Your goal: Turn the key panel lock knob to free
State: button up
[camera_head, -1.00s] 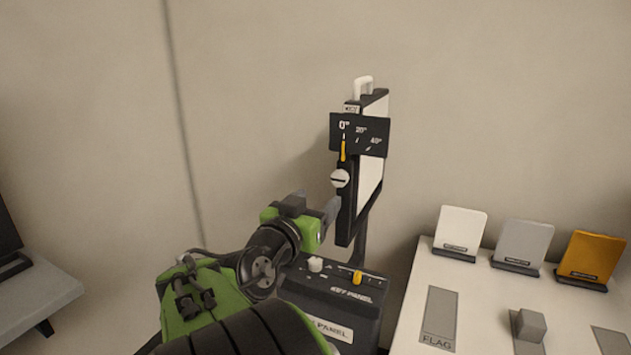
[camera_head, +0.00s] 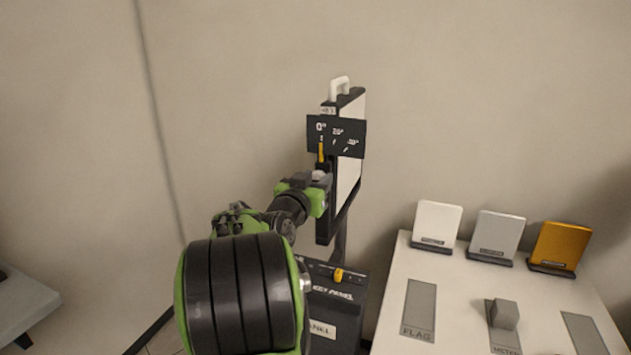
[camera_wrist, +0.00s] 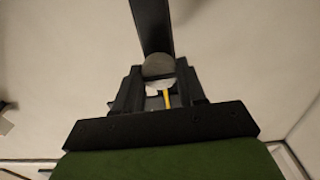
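The tall, narrow key panel (camera_head: 349,180) stands upright, with a white face and dark edge. Its round grey lock knob (camera_head: 319,174) is mostly hidden by my gripper (camera_head: 322,183) in the head view. The wrist view shows the round knob (camera_wrist: 158,66) between the fingertips of my gripper (camera_wrist: 158,75). The fingers look spread, with small gaps beside the knob; contact cannot be made out. A black scale plate (camera_head: 336,136) above reads 0° and larger angles, and a yellow pointer (camera_head: 321,152) stands at 0°.
A dark box labelled KEY PANEL (camera_head: 334,310) with a yellow knob (camera_head: 338,275) stands below. A white table (camera_head: 455,315) at right holds white, grey and orange plates and a grey block (camera_head: 504,314).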

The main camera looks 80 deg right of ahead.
jog(key=c, duration=0.5)
jog(key=shift+n, duration=0.3)
jog(key=n, duration=0.3)
jog(key=shift+w, duration=0.1)
jog(key=n, duration=0.5)
jog(key=shift+f, duration=0.1)
jog(key=o, duration=1)
